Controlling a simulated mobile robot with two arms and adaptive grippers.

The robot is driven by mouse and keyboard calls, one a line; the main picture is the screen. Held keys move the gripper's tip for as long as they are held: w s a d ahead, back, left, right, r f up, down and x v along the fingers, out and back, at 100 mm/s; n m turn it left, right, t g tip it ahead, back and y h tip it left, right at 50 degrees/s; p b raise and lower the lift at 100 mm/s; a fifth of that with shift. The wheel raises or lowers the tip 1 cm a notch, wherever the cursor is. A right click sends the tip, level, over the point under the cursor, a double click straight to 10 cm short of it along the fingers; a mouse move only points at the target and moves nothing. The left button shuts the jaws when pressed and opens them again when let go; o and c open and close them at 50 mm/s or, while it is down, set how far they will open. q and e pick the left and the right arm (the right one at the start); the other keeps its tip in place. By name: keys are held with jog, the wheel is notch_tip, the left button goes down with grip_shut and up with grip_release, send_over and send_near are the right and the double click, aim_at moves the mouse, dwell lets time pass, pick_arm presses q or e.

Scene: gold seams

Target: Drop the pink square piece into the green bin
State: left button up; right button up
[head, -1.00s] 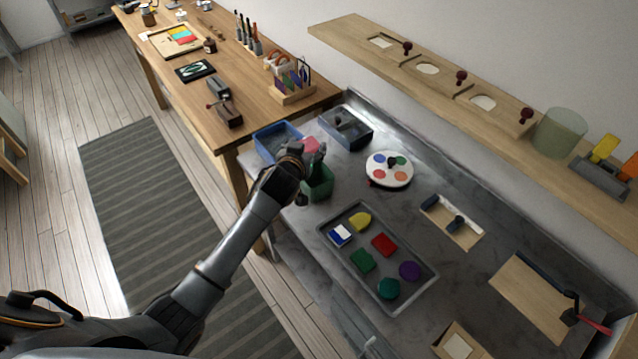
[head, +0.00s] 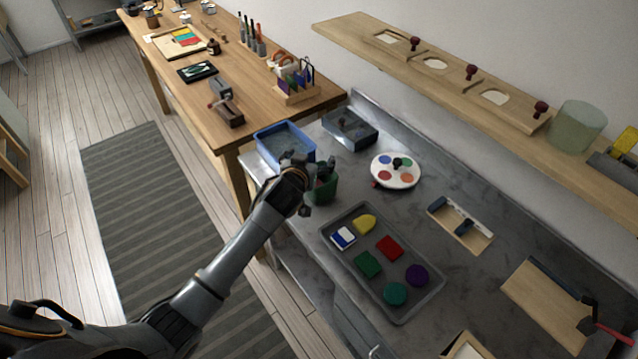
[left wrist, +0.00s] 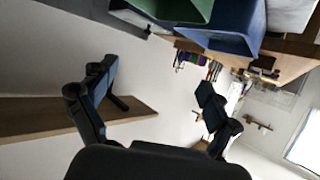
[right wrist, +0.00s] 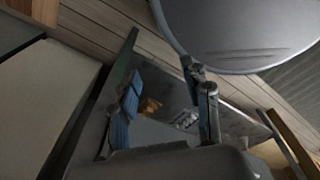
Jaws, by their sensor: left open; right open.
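The green bin (head: 325,192) stands on the grey worktop, partly covered by my left gripper (head: 308,168) in the head view. My left gripper is open above the bin, with nothing seen between its fingers. In the left wrist view the green bin (left wrist: 190,9) shows at the top edge, beyond the spread fingers. The pink square piece is not visible in any view now; the inside of the green bin is hidden. My right gripper (right wrist: 160,80) is open and empty in the right wrist view.
A blue bin (head: 262,148) stands beside the green bin, at the worktop's left end. A grey tray (head: 402,312) with several coloured pieces lies in front. A dark box (head: 362,132) and a round white palette (head: 396,182) are behind. A shelf (head: 460,88) runs along the wall.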

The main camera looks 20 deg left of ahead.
pick_arm(q)
jog(key=v, duration=1.2)
dwell(0.3)
